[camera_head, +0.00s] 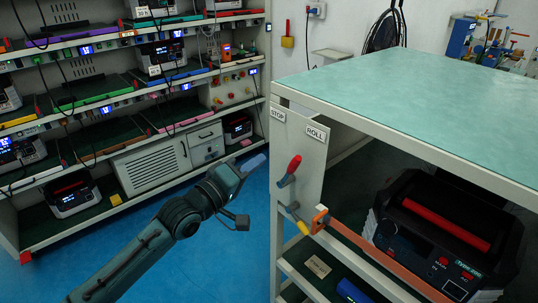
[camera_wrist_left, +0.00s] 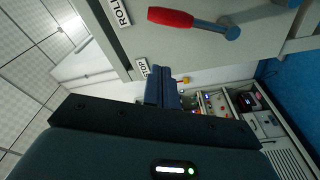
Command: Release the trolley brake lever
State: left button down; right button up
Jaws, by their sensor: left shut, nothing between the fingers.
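The brake lever (camera_head: 289,170), with a red grip and a blue-grey pivot end, is on the grey end panel of the trolley (camera_head: 300,150). It leans up and right, its grip towards the ROLL label (camera_head: 317,134); the STOP label (camera_head: 278,113) is to the left. In the left wrist view the lever (camera_wrist_left: 172,18) is at the top, its red end also pointing towards ROLL (camera_wrist_left: 118,12). My left gripper (camera_head: 256,162) is shut and empty, left of the lever and apart from it. Its fingers (camera_wrist_left: 162,88) show below the lever in the wrist view. My right gripper is out of view.
A smaller yellow and blue handle (camera_head: 297,219) and an orange bracket (camera_head: 320,220) with a bar are below the lever. A black device with a red handle (camera_head: 445,223) stands under the green top (camera_head: 420,80). Racks of equipment (camera_head: 150,170) fill the left; blue floor (camera_head: 240,250) is open between.

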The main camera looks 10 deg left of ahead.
pick_arm(q)
jog(key=v, duration=0.3)
jog(key=shift+w, duration=0.1)
jog(key=s+f+m+g+y, duration=0.5)
jog(key=s+f+m, duration=0.4)
jog(key=s+f, duration=1.4)
notch_tip(320, 180, down, 4)
jog(key=shift+d+f+g+y, duration=0.15)
jog(key=shift+d+g+y, duration=0.2)
jog(key=shift+y, duration=0.35)
